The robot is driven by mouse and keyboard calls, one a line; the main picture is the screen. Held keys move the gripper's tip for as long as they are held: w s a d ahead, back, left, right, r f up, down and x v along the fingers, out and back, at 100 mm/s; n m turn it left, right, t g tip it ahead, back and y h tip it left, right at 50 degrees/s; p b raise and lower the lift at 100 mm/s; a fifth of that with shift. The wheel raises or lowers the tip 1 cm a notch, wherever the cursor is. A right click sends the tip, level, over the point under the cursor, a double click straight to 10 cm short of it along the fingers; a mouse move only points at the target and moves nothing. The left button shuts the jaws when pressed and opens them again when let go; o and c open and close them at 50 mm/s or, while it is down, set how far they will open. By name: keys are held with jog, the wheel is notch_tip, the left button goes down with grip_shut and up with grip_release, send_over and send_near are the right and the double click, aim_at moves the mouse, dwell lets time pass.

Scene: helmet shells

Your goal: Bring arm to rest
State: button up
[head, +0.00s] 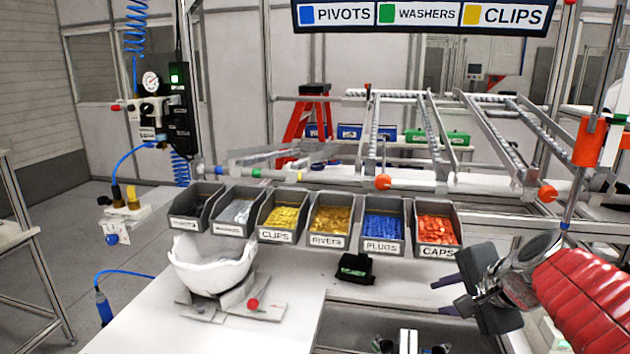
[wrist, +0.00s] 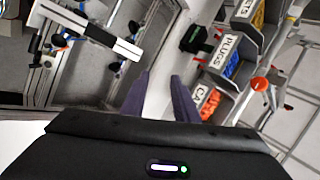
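My gripper (head: 448,296) is at the lower right in the head view, to the right of the white workbench and in front of the parts bins. In the wrist view the two purple-grey fingers of my gripper (wrist: 160,92) stand apart with nothing between them. My arm with its red ribbed sleeve reaches in from the right edge. A white helmet shell (head: 210,266) sits open side up on a grey holder (head: 236,302) on the bench, well to the left of my gripper.
A row of grey bins (head: 276,236) holds clips, rivets, blue plugs (head: 384,227) and red caps (head: 437,230). A small black device (head: 355,268) lies before them and shows in the wrist view (wrist: 196,38). Metal rails (head: 430,130) stand behind. The bench front (head: 290,335) is clear.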

jog(key=s+a+f+n+g, duration=0.1)
jog(key=s+a+f+n, duration=0.2)
jog(key=s+n, duration=0.4)
jog(key=s+a+f+n+g+h, duration=0.1)
jog(key=s+a+f+n+g, duration=0.1)
jog(key=s+a+n, duration=0.4)
jog(key=s+f+n, duration=0.1)
jog(key=s+n, duration=0.1)
jog(key=s, duration=0.2)
jog(key=shift+s+a+f+h, duration=0.2)
jog(key=shift+a+f+h, duration=0.05)
jog(key=shift+f+h, duration=0.05)
